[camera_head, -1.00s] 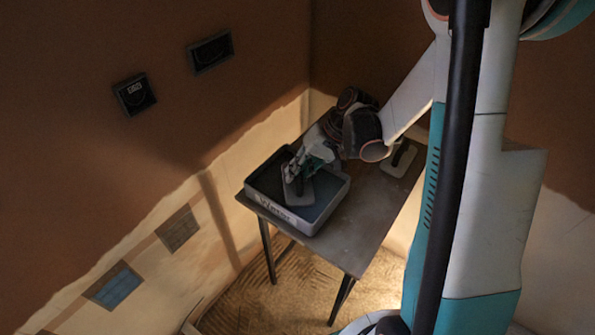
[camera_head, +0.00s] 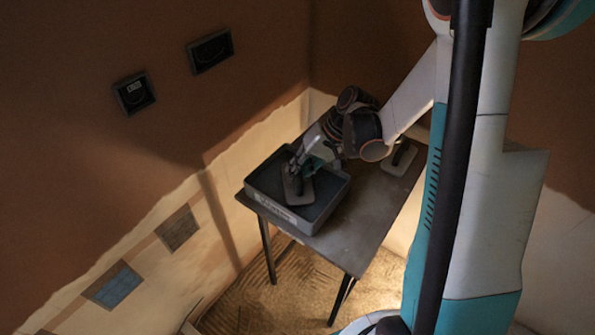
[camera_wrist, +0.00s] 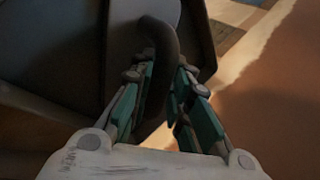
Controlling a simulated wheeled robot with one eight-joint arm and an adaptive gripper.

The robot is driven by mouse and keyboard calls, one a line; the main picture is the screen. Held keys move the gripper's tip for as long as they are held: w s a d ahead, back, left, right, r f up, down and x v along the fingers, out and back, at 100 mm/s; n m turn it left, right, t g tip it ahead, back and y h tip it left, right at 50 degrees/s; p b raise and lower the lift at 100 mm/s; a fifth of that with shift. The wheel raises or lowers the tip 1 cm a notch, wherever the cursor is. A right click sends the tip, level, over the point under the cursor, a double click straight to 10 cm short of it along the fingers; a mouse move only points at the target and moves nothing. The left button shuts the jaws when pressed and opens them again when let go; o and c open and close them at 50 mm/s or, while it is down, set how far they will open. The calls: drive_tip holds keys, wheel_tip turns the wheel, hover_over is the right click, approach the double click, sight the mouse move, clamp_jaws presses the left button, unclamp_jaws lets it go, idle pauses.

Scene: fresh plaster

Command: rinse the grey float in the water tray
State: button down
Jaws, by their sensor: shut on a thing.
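The grey float (camera_head: 297,190), a flat plate with a dark handle, is inside the water tray (camera_head: 262,204) in the head view. My gripper (camera_head: 303,163) is above the plate and shut on the float's handle. In the wrist view the dark curved handle (camera_wrist: 160,60) runs between the teal fingers of my gripper (camera_wrist: 166,82). Part of the plate (camera_wrist: 130,30) shows beyond it. The tray is dark inside with a pale label on its front wall. I cannot tell how deep the float sits in the water.
The tray stands on a small dark table (camera_head: 353,239). A second float (camera_head: 402,160) lies at the table's right back, near my arm. Two dark wall boxes (camera_head: 134,93) (camera_head: 210,51) are on the brown wall. The table's front right is clear.

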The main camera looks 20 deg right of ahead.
drive_tip(key=shift+r, duration=0.1)
idle(0.5)
drive_tip(key=shift+r+p, duration=2.4)
drive_tip(key=shift+r, duration=1.05)
drive_tip(key=shift+f, duration=0.1)
drive_tip(key=shift+w+f+n+g, duration=0.25)
drive_tip(key=shift+f+n, duration=0.15)
drive_tip(key=shift+f, duration=0.5)
drive_tip(key=shift+w+f+n+g, duration=0.2)
drive_tip(key=shift+f+n, duration=0.2)
drive_tip(key=shift+f, duration=0.45)
drive_tip(key=shift+w+f+n+g, duration=0.15)
drive_tip(key=shift+f+n+g, duration=0.2)
drive_tip(key=shift+f, duration=0.55)
drive_tip(key=shift+r, duration=0.15)
